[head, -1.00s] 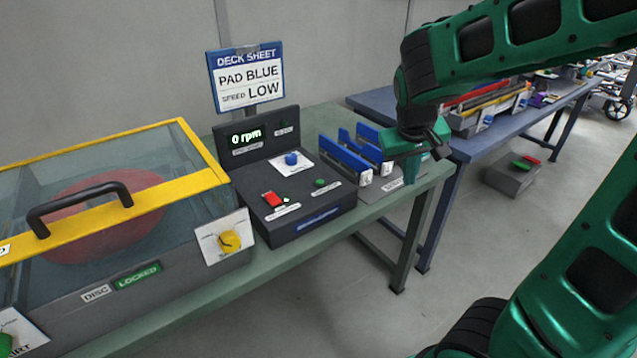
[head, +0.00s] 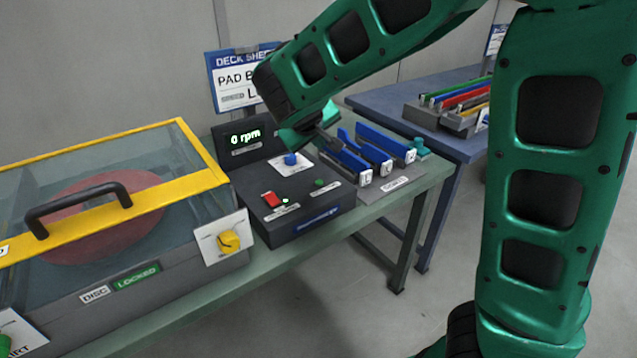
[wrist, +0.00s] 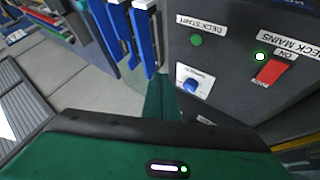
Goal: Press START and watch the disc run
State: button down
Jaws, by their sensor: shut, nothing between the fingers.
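The pinkish-red disc (head: 85,232) lies under the clear lid of the yellow-framed box on the left. A label on the box reads LOCKED (head: 137,277). A green button (head: 4,346) shows at the bottom-left corner, its label cut off to "ART". The dark console has a green DECK START button (head: 319,183), a blue knob (head: 291,159) and a red mains switch (head: 271,200) marked ON in the wrist view, with a lit lamp beside it. The display (head: 245,137) reads 0 rpm. My gripper (head: 328,140) is shut and empty, above the console's back right; its fingers (wrist: 161,94) show near the knob in the wrist view.
Blue pads (head: 372,147) stand in a rack right of the console, close to my gripper. A yellow knob (head: 228,240) is on the box front. The deck sheet (head: 230,80) behind is partly covered by my arm. A blue table (head: 385,103) stands behind.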

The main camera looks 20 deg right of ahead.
aim_at(319, 183)
jog(key=shift+f, duration=0.1)
jog(key=shift+f, duration=4.35)
jog(key=shift+f, duration=0.15)
jog(key=shift+f, duration=0.2)
